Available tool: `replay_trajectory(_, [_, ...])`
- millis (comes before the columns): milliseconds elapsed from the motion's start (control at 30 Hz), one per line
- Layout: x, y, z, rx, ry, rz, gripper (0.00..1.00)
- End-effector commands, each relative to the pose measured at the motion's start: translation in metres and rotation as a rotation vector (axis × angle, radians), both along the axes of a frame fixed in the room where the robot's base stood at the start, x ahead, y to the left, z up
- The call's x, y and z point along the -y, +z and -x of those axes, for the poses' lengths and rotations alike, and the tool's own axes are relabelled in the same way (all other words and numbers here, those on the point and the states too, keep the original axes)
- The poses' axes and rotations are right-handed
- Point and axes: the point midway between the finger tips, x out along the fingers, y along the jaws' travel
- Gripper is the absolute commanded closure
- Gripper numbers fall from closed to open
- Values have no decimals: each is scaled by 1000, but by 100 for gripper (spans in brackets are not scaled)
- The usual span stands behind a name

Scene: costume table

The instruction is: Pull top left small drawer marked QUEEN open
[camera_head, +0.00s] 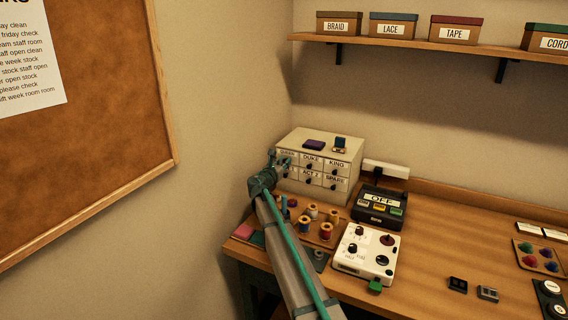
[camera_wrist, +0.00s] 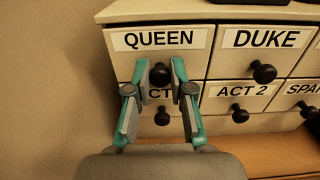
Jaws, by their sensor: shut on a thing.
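The drawer marked QUEEN (camera_wrist: 198,58) is the top left small drawer of a cream cabinet (camera_head: 352,158). In the wrist view its front looks level with the DUKE drawer front beside it. Its round black knob (camera_wrist: 159,74) sits between the fingers of my gripper (camera_wrist: 163,82). The teal fingers with grey pads stand on either side of the knob, shut on it. In the head view my gripper (camera_head: 280,163) is at the cabinet's left end and partly covers the QUEEN drawer and the one below.
The DUKE (camera_head: 312,160) and KING (camera_head: 337,164) drawers are to the right, with a lower row beneath. A purple item (camera_head: 314,145) lies on the cabinet. Thread spools (camera_head: 326,230), a cream control box (camera_head: 366,252) and a dark box reading OFF (camera_head: 379,204) stand in front and right.

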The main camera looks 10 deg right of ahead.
Motion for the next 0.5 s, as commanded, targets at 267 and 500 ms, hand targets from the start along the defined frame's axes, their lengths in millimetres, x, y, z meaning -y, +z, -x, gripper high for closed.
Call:
replay_trajectory(267, [-15, -1, 23, 1, 3, 1, 100])
replay_trajectory(500, [-51, -1, 77, 1, 3, 0, 100])
